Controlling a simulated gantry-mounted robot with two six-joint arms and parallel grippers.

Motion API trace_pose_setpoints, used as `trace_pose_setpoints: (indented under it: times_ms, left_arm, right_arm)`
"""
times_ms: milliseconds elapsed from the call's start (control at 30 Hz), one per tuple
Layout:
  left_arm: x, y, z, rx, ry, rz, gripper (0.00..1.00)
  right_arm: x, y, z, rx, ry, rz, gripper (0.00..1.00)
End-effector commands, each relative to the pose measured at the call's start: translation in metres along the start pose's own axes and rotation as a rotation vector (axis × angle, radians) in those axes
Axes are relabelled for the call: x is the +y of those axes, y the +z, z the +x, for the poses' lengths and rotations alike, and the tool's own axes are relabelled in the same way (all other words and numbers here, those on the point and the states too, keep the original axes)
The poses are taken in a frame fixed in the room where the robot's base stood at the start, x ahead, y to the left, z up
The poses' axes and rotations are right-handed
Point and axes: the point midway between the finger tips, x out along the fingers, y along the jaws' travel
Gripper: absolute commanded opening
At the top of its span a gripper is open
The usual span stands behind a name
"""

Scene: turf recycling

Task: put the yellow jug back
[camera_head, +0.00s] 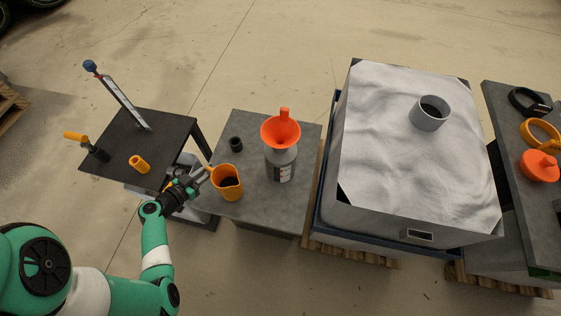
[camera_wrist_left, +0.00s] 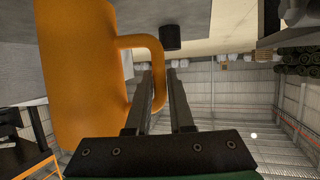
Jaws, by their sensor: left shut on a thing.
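The yellow-orange jug (camera_head: 231,190) is at the left front part of the middle grey table (camera_head: 250,209), upright or nearly so, with dark contents or a dark inside showing at its mouth. I cannot tell whether its base touches the table. My left gripper (camera_head: 204,174) reaches it from the left, shut on its handle. In the left wrist view the jug (camera_wrist_left: 75,80) fills the left side, and the fingers of the left gripper (camera_wrist_left: 163,82) lie at its looped handle. My right gripper is not in view.
A grey bottle (camera_head: 281,167) with an orange funnel (camera_head: 281,130) stands right of the jug. A small black cap (camera_head: 236,144) lies behind it. A dark side table (camera_head: 120,151) holds an orange cylinder (camera_head: 139,164). A white-covered container (camera_head: 390,140) stands right. Bare tabletop lies around the jug.

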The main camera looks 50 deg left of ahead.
Motion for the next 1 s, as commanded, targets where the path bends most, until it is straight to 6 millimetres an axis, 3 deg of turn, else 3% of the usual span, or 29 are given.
trace_pose_setpoints:
  times_ms: [133,867,900,1000]
  left_arm:
    - [-0.0004,0.0096,0.004,0.002,0.0,-0.001,0.0]
    - [-0.0004,0.0158,0.0066,0.002,0.0,-0.001,0.0]
    - [-0.0004,0.0157,0.0065,0.002,0.0,-0.001,0.22]
    - [-0.0003,0.015,0.0062,0.002,0.0,-0.001,0.4]
  right_arm:
    - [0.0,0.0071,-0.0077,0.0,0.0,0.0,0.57]
    - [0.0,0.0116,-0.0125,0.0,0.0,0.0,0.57]
    - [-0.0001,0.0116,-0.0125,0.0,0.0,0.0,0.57]
    - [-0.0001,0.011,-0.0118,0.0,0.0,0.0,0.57]
